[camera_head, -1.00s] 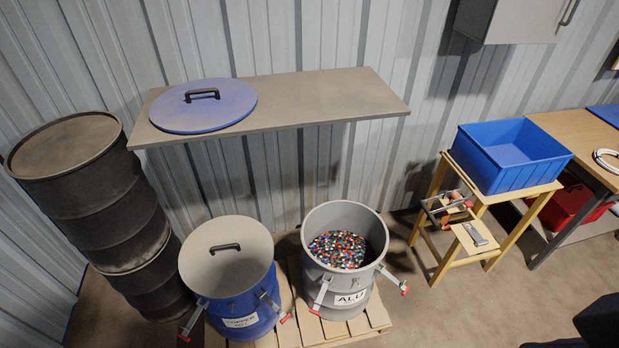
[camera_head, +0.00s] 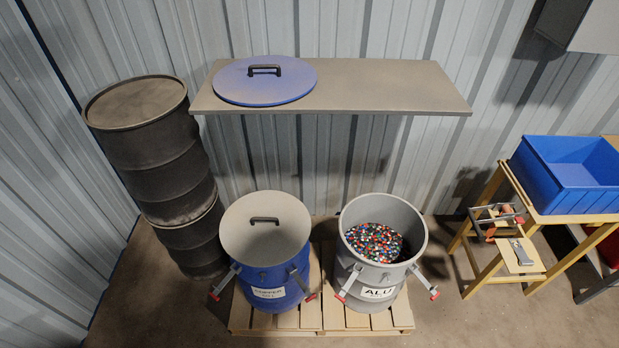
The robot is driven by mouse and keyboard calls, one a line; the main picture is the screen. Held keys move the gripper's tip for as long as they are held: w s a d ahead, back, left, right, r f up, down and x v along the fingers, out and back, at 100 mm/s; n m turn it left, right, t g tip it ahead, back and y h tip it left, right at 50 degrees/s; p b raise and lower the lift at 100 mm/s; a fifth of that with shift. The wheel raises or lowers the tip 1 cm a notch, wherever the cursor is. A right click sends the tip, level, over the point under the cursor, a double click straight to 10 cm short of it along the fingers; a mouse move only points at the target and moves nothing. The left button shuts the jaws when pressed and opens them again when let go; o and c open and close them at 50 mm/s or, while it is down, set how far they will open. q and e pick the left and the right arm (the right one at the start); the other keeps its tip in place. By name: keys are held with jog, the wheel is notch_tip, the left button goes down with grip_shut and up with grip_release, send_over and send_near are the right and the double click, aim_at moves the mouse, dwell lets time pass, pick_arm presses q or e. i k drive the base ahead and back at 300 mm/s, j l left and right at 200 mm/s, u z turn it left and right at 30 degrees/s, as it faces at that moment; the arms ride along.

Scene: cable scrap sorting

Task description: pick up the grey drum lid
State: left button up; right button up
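The grey drum lid (camera_head: 266,229), round with a black handle, sits on top of the blue drum (camera_head: 268,290) labelled COPPER. The grey drum (camera_head: 380,279) labelled ALU stands open to its right and holds many coloured bits. A blue lid (camera_head: 240,84) with a black handle lies on the grey wall shelf above. Both drums have clamp levers with red tips hanging out at their sides. Neither of my grippers is in view.
Both drums stand on a wooden pallet (camera_head: 311,321). Stacked black barrels (camera_head: 158,160) stand at the left. The grey shelf (camera_head: 390,88) overhangs behind the drums. A wooden stand at the right carries a blue bin (camera_head: 570,200) and tools. The floor in front of the stand is clear.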

aim_at(264, 228)
jog(key=z, duration=3.7)
jog(key=u, duration=4.1)
jog(key=i+j+z, duration=0.1)
jog(key=i+j, duration=0.15)
jog(key=i, duration=0.25)
jog(key=i+j+z, duration=0.15)
jog(key=i, duration=0.35)
jog(key=i+j+z, duration=0.1)
jog(key=i+j, duration=0.35)
